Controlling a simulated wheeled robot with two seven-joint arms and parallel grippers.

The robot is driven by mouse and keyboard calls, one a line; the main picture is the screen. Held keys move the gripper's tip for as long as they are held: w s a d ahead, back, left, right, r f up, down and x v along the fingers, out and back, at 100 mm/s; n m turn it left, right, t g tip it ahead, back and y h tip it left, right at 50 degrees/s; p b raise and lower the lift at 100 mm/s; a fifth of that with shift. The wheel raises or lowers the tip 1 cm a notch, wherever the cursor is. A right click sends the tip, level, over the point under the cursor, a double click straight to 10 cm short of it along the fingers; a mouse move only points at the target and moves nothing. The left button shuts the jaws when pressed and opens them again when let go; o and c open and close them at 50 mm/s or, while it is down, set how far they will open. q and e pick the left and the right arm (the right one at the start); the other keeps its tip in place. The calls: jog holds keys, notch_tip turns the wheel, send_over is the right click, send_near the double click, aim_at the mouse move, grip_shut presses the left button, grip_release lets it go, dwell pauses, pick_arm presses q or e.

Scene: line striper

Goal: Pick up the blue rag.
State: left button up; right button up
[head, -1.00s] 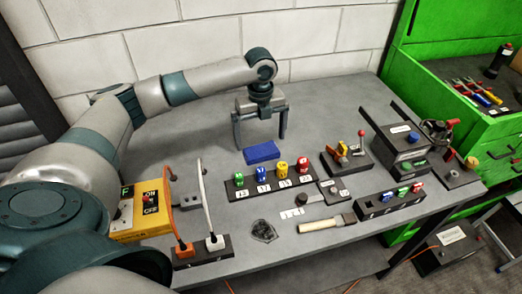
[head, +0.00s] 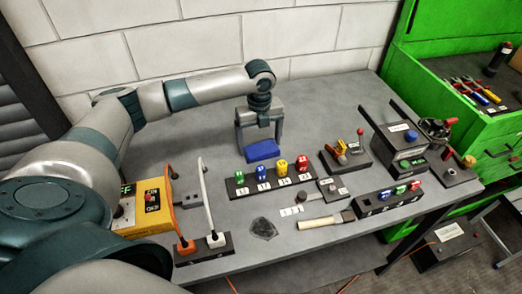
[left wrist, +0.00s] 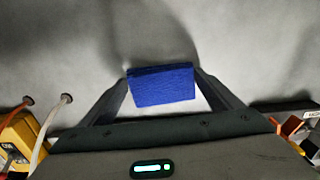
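The blue rag (head: 262,150) is a small folded block lying on the grey workbench, behind the row of coloured knobs. My left gripper (head: 261,146) is lowered over it, pointing down, with one finger on each side. In the left wrist view the rag (left wrist: 162,86) sits between the two fingertips (left wrist: 162,80), which are very close to its ends. The fingers look spread wide; contact with the rag is not clear. My right gripper is not in view.
A block with coloured knobs (head: 270,183) stands just in front of the rag. A yellow switch box (head: 150,209) and plugged cables (head: 203,243) are at the left front. A device with a lever (head: 345,158) is to the right. The bench behind the rag is clear.

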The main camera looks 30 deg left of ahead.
aim_at(260, 145)
pick_arm(q)
jog(key=shift+r, duration=0.15)
jog(key=shift+r+b, duration=0.4)
jog(key=shift+r, duration=0.1)
notch_tip(260, 145, up, 2)
jog(key=shift+w+r+b, duration=0.1)
jog(key=shift+r+b, duration=0.05)
jog(key=shift+b, duration=0.4)
jog(key=s+d+r+b, duration=0.1)
jog(key=s+d+r, duration=0.1)
jog(key=s, duration=0.1)
jog(key=s+d+r, duration=0.2)
jog(key=s+r, duration=0.1)
jog(key=s+d+r+b, duration=0.1)
jog(key=s+d+r, duration=0.1)
jog(key=s+d, duration=0.1)
jog(key=shift+s+d+r+b, duration=0.1)
jog(key=shift+s+r+b, duration=0.15)
jog(key=shift+b, duration=0.1)
jog(key=shift+w, duration=0.1)
